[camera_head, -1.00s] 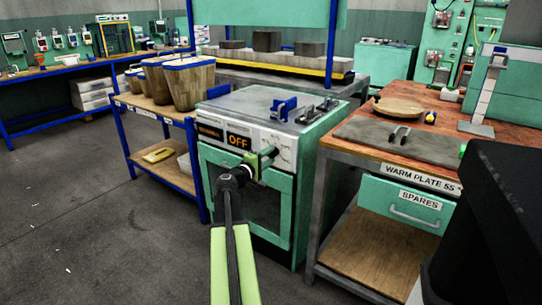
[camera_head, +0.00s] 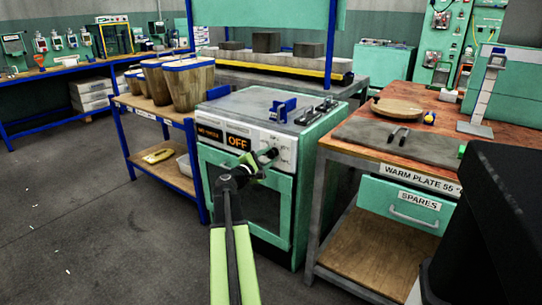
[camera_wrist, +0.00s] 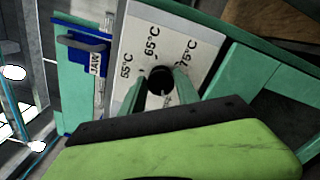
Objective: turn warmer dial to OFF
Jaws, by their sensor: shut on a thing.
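The warmer is a green and grey cabinet with a light front panel. Its dark round dial (camera_wrist: 160,79) sits on that panel in the wrist view, with 55°C, 65°C and 75°C printed around its far side. My gripper (camera_wrist: 160,86) has one green finger on each side of the dial and is shut on it. In the head view my gripper (camera_head: 268,156) reaches the right part of the panel and mostly hides the dial. The display (camera_head: 238,141) reads OFF in orange. The dial's pointer direction is not clear, and I see no OFF mark beside it.
A blue clip-like part (camera_head: 283,110) and dark handles sit on the cabinet top. A wood-topped bench (camera_head: 428,138) stands to the right, labelled WARM PLATE 55. A blue-framed shelf with wooden bins (camera_head: 191,88) stands left. The floor at left is open.

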